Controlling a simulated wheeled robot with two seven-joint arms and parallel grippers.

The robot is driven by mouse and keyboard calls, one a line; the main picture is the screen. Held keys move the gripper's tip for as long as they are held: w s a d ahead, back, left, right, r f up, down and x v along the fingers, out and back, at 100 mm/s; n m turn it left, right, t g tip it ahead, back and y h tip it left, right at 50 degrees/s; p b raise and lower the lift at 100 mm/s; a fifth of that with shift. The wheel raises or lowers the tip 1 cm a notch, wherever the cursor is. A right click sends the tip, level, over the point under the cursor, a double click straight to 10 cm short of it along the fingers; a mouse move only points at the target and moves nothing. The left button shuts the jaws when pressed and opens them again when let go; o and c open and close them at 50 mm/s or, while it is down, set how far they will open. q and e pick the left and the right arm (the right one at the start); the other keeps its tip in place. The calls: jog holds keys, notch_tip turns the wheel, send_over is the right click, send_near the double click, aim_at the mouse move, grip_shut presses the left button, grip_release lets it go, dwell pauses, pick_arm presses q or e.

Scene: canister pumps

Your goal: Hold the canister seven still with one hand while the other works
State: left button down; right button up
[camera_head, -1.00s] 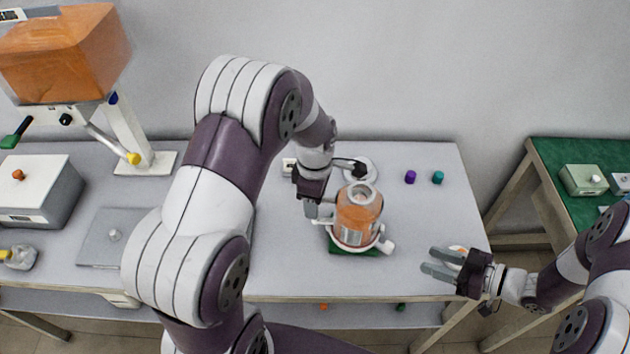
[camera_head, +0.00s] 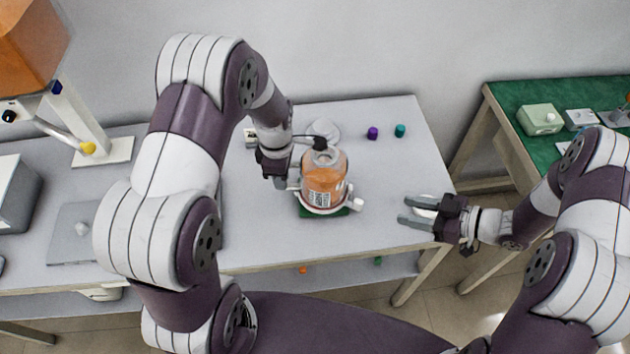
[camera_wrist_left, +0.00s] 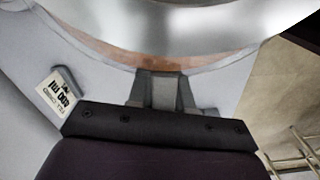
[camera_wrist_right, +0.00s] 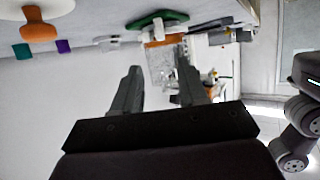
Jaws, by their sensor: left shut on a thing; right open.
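The canister (camera_head: 325,172) is clear with orange content and a dark-marked label. It stands upright on a green base (camera_head: 308,212), with a white ring with a side knob (camera_head: 355,204) around its foot. My left gripper (camera_head: 291,184) is shut at the canister's left side. In the left wrist view its fingers (camera_wrist_left: 161,88) meet the canister's side below a large silvery round surface (camera_wrist_left: 180,25); the exact contact is hidden. My right gripper (camera_head: 404,210) is open and empty, right of the canister and apart from it; its spread fingers show in the right wrist view (camera_wrist_right: 158,90).
A black-topped piece (camera_head: 320,143) is behind the canister's mouth, near a white disc (camera_head: 325,130). Purple (camera_head: 372,133) and teal (camera_head: 400,130) pieces lie at the back right. The table's right part is mostly clear.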

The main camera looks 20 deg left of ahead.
aim_at(362, 202)
jog(key=x, duration=1.2)
grip_shut()
